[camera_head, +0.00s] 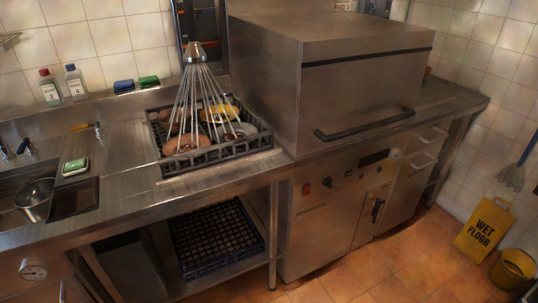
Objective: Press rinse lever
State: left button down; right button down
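A grey spray head (195,50) hangs above the dish rack at the back of the steel counter. Pale streams (197,95) fan down from it onto the dishes. I cannot make out a separate rinse lever on it. The dark dish rack (216,160) sits on the counter and holds several dishes, including a yellow one (220,113) and a reddish one (184,144). Neither of my grippers shows in the head view.
A large steel dishwasher hood (350,95) with a dark handle (365,124) stands right of the rack. Soap bottles (75,83), sponges (148,82) and a sink bowl (35,197) are left. A yellow wet-floor sign (484,229) stands at right.

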aim_at(96, 123)
jog(key=k+u, duration=0.15)
jog(key=u, duration=0.35)
jog(key=k+j+u, duration=0.1)
jog(key=u, duration=0.35)
